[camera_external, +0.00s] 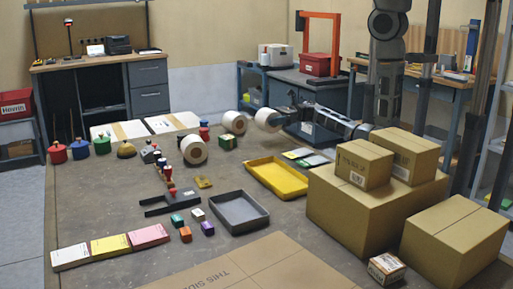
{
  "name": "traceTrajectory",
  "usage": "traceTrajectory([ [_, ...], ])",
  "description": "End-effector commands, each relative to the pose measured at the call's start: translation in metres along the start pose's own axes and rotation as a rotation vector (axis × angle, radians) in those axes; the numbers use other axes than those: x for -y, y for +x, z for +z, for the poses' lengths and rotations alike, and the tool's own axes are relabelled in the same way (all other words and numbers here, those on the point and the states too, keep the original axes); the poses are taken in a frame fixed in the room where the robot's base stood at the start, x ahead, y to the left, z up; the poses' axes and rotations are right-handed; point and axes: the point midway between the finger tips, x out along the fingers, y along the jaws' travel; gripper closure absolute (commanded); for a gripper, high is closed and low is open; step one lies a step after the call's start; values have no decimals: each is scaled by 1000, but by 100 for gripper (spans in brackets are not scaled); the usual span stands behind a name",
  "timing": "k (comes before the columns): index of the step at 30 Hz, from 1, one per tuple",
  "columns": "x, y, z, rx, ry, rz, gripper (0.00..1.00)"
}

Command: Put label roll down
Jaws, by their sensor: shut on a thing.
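A white label roll (268,120) with a dark core is at the end of my arm, over the middle back of the large grey work surface. My gripper (284,116) reaches in from the right and is shut on this roll. The fingers are small and partly hidden, and I cannot tell whether the roll touches the surface. A second white label roll (194,150) stands on its edge to the left.
A yellow tray (276,179) and grey tray (239,210) lie nearer the camera. Stacked cardboard boxes (350,207) fill the right. Some bare surface (226,160) shows between the rolls and the yellow tray.

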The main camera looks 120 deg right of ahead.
Motion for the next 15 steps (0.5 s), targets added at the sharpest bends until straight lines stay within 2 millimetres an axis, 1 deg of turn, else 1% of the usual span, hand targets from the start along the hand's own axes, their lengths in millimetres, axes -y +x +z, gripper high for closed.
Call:
traceTrajectory([
  [1, 8, -10, 9, 3, -8, -2, 59],
  [6, 26, -41, 31, 3, -7, -1, 59],
  [10, 36, -60, 44, 3, -6, 0, 59],
  [15, 44, -75, 54, 2, -4, 2, 59],
])
